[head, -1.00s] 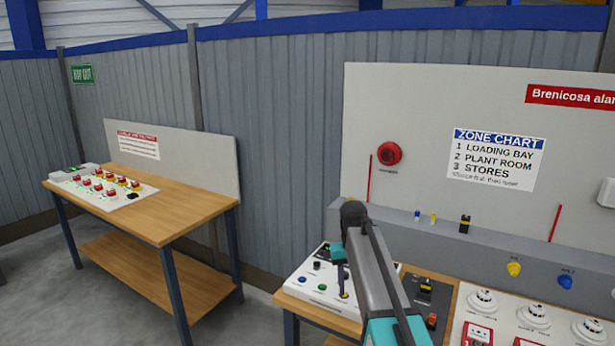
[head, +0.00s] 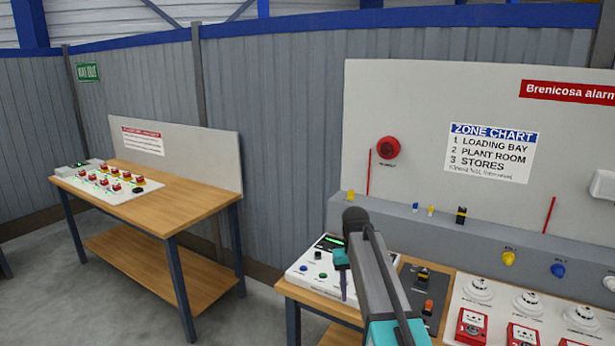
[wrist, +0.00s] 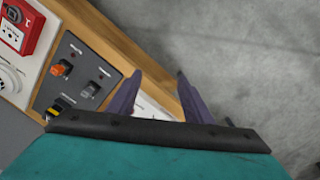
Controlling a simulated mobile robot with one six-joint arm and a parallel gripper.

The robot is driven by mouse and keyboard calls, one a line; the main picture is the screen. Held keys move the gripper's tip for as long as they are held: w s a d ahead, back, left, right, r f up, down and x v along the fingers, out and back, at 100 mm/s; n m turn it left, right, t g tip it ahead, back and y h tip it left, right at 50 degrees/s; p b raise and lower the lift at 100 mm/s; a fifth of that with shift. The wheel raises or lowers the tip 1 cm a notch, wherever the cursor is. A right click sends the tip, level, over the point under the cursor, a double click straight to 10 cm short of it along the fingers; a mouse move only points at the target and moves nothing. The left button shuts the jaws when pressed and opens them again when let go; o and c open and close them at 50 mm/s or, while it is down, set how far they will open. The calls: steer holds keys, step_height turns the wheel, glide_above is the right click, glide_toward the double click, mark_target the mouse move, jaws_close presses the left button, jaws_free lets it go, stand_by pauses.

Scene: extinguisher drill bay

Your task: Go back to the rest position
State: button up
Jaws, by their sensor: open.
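My gripper (wrist: 160,92) is open in the wrist view, its two purple fingers spread apart with nothing between them. It hangs above the front edge of the wooden bench (wrist: 130,48), with grey floor behind the right finger. In the head view my arm reaches up from the bottom and its end is over the white control panel (head: 306,272) at the bench's left end. One finger (head: 343,287) shows there below the teal part; the other is hidden or cannot be made out.
A dark switch plate (head: 408,307) and a white board with detectors and red call points (head: 471,325) lie on the bench. Behind stands an alarm board (head: 440,110) with a red sounder (head: 388,147). Another table (head: 185,205) is at left, with open floor between.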

steer(key=s+d+f+g+b, duration=0.1)
steer(key=s+f+g+b, duration=0.15)
steer(key=s+f, duration=0.75)
steer(key=s+d+f+g+b, duration=0.1)
steer(key=s+f+b, duration=0.25)
steer(key=f, duration=1.15)
steer(key=s+d+f+g+b, duration=0.1)
steer(key=s+f+b, duration=0.1)
steer(key=s+f, duration=0.85)
steer(key=s+f+b, duration=0.4)
steer(key=s+f, duration=1.6)
steer(key=s, duration=0.4)
steer(key=shift+a+f+m+g+y, duration=0.3)
steer(key=shift+f+g+y, duration=0.1)
steer(key=shift+g, duration=0.05)
